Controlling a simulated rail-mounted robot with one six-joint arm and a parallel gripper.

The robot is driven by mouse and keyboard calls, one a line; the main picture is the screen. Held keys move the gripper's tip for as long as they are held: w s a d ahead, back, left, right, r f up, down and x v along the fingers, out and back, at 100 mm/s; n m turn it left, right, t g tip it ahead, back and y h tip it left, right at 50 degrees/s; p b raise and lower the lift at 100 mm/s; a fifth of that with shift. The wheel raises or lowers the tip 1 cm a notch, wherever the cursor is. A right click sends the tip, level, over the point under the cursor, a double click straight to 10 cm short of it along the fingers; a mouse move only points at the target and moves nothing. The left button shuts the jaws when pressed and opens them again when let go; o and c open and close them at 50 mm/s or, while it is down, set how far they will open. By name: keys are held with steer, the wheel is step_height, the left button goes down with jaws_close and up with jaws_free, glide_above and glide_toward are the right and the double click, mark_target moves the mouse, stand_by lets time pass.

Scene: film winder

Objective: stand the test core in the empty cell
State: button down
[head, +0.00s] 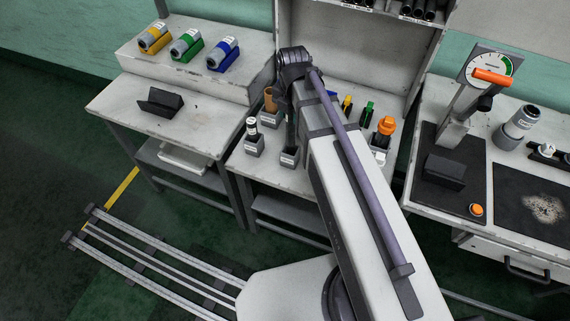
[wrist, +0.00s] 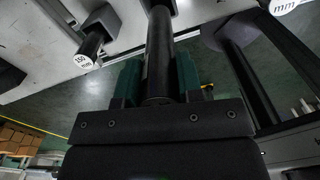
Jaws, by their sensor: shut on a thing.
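My gripper (wrist: 157,82) has its green-padded fingers on both sides of a dark cylindrical core (wrist: 159,50), most likely the test core, and is shut on it. In the head view a dark upright shape below my wrist stands over a small grey cell (head: 289,158) at the bench's front. I cannot tell whether the core's lower end is inside that cell or above it. My arm hides most of the gripper in the head view.
Beside it are a cell with a white-topped core (head: 252,128) and one with a brown core (head: 270,100). An orange-topped item (head: 385,127) stands right of my arm. Dark tubes (head: 430,10) fill the rack above. A gauge stand (head: 460,110) is on the right bench.

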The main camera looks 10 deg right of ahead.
mark_target(291, 136)
step_height(291, 136, down, 10)
steer(key=b, duration=1)
steer(key=shift+w+f, duration=0.1)
steer(key=shift+f, duration=0.15)
steer(key=shift+r+p, duration=0.3)
steer(key=shift+p, duration=0.05)
steer(key=shift+f, duration=0.25)
steer(key=c, duration=0.8)
jaws_free()
steer(key=shift+r, duration=0.1)
